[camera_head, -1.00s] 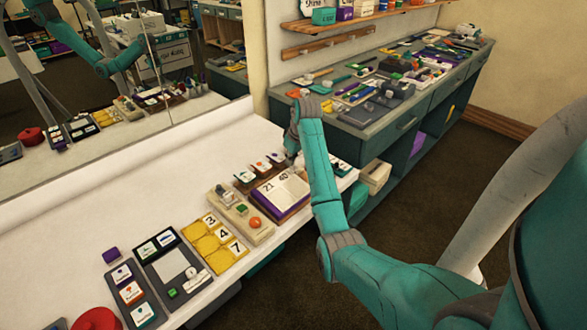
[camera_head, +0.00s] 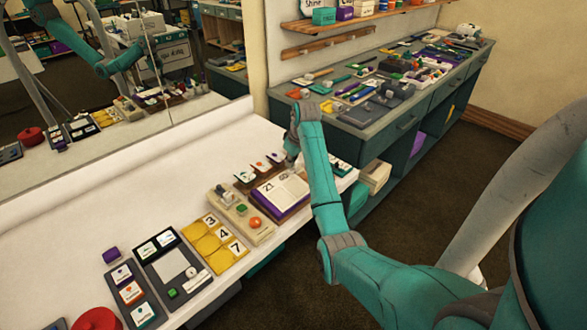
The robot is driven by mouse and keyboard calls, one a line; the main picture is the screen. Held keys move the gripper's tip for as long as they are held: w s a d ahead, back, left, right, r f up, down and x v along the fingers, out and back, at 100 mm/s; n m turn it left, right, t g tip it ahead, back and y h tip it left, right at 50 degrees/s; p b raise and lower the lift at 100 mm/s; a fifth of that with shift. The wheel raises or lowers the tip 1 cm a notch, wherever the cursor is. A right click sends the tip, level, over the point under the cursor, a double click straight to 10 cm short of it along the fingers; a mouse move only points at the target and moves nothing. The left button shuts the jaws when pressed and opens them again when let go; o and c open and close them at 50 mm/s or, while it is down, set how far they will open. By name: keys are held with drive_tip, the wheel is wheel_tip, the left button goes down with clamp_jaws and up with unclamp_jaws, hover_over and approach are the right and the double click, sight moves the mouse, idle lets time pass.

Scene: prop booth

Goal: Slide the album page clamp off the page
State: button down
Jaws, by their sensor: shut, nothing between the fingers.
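The album (camera_head: 287,201) lies open on the white table, with pale pages and a purple edge. Dark marks like the number 21 show on its left page, and another small dark mark sits near its top right. I cannot make out the page clamp for certain; that mark may be part of it. My gripper (camera_head: 291,163) is small and dark at the end of my teal arm, at the album's far edge. It is shut with nothing seen in it. My arm hides the right side of the album, and I cannot tell whether the fingertips touch it.
A beige board with an orange knob (camera_head: 256,222) stands close left of the album. Small cards on a brown rack (camera_head: 244,177) stand behind it. Yellow number tiles (camera_head: 207,243) and dark panels lie further left. The white table is clear toward the mirror.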

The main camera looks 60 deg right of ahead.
sight(299, 170)
drive_tip(key=shift+f, duration=0.95)
drive_tip(key=shift+s+a+f, duration=0.1)
drive_tip(key=shift+f, duration=0.4)
drive_tip(key=shift+s+d, duration=0.3)
drive_tip(key=shift+d, duration=0.5)
drive_tip(key=shift+s+d, duration=0.3)
drive_tip(key=shift+d, duration=0.85)
drive_tip(key=shift+w+a+r, duration=0.1)
drive_tip(key=shift+a+r, duration=0.05)
drive_tip(key=shift+r, duration=0.95)
drive_tip(key=shift+w+a+r, duration=0.1)
drive_tip(key=shift+w+r, duration=0.05)
drive_tip(key=shift+r, duration=0.9)
drive_tip(key=shift+w+a+r, duration=0.1)
drive_tip(key=shift+a+r, duration=0.05)
drive_tip(key=shift+r, duration=0.95)
